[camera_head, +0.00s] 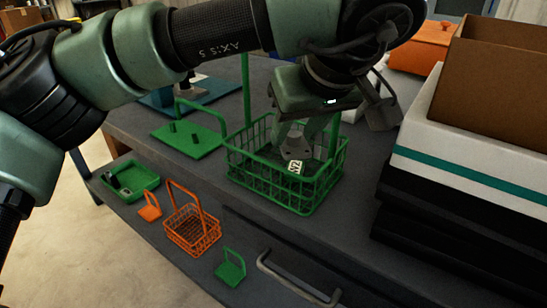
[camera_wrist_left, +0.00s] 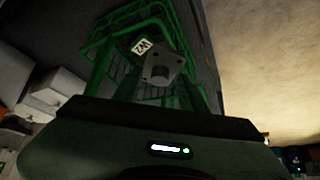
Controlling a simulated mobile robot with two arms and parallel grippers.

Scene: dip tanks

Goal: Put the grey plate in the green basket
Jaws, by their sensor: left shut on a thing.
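The green wire basket (camera_head: 233,165) stands on the dark bench in the middle of the head view, with its tall handle rising beside my arm. My left gripper (camera_head: 297,132) points down into the basket's opening. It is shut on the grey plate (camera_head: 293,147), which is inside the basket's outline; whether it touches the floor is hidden. In the left wrist view the grey plate (camera_wrist_left: 160,72) shows a dark hole, and the basket's green wires (camera_wrist_left: 150,18) lie around it. A white lettered tag (camera_head: 296,167) is close by; I cannot tell what it is fixed to.
A small orange basket (camera_head: 192,232), a green tray (camera_head: 131,181) and small orange and green holders lie at the front left. A green pegged stand (camera_head: 187,139) is left of the basket. Stacked boxes (camera_head: 470,140) block the right. An orange container (camera_head: 420,48) stands behind.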

